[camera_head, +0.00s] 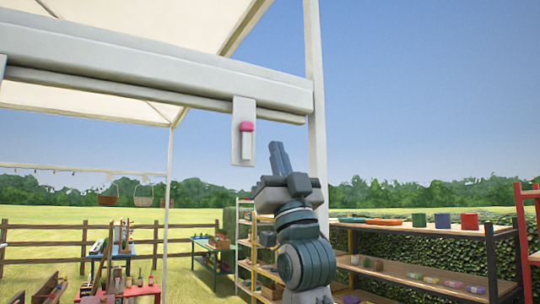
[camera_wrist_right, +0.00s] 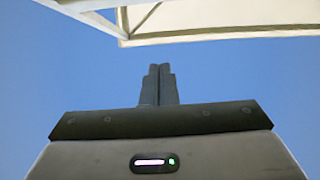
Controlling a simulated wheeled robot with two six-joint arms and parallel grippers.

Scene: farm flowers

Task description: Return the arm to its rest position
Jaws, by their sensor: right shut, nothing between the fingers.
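My right arm rises from the bottom of the head view, and its gripper (camera_head: 279,158) points up with its two fingers together. In the right wrist view the right gripper (camera_wrist_right: 158,85) is shut, with nothing between the fingers, against blue sky and a canopy edge. In the head view a pale plate with a pink-topped switch (camera_head: 247,140) hangs from the canopy beam, up and left of the fingertips. I cannot tell how far apart they are in depth. My left gripper is in neither view.
A white canopy beam (camera_head: 150,75) and a post (camera_head: 316,120) stand close to the right arm. A shelf (camera_head: 430,231) with several coloured pots is at the right. Tables (camera_head: 118,293) with small goods and a wooden fence (camera_head: 60,237) are at the left.

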